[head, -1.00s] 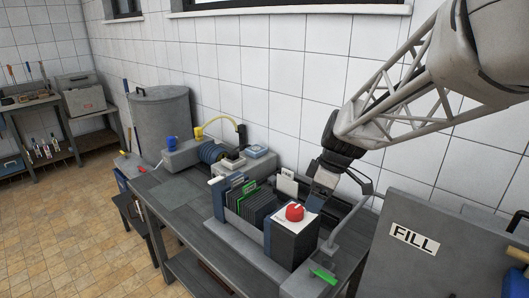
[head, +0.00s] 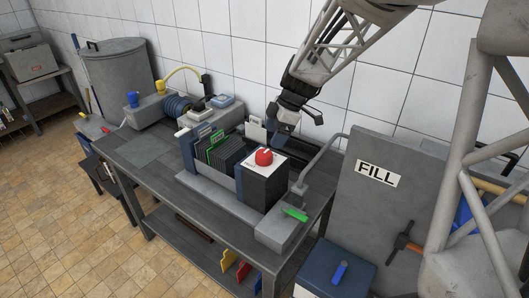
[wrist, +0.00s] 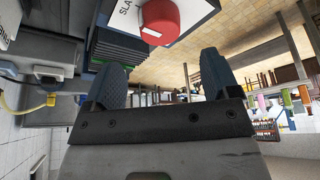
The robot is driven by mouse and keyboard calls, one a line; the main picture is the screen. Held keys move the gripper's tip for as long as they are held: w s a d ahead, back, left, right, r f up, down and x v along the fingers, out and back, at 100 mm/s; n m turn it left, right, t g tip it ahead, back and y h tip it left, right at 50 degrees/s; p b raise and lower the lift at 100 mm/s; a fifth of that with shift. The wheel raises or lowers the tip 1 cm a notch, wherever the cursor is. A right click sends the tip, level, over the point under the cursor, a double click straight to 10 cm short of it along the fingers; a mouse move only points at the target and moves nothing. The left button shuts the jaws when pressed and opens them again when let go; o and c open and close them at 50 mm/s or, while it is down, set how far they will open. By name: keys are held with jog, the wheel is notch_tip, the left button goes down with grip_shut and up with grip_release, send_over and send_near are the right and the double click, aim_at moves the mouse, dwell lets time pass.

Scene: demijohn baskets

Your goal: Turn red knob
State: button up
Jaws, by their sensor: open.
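The red knob (head: 264,157) sits on the white top of a dark box on the workbench. In the wrist view the red knob (wrist: 158,20) shows at the top, with a pale pointer mark on it and part of a label beside it. My gripper (head: 284,136) is just behind and a little above the knob, apart from it. In the wrist view my gripper (wrist: 160,80) has its two blue-grey fingers spread wide with nothing between them. The knob lies beyond the fingertips.
Dark upright plates (head: 228,152) stand in a rack left of the knob box. A grey block with a green lever (head: 296,215) and bent pipe is to its right. A grey panel marked FILL (head: 376,173) stands further right. The bench's left part (head: 140,150) is clear.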

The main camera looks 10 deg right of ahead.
aim_at(265, 153)
jog(key=shift+x, duration=3.9)
jog(key=shift+c, duration=0.4)
jog(key=c, duration=0.8)
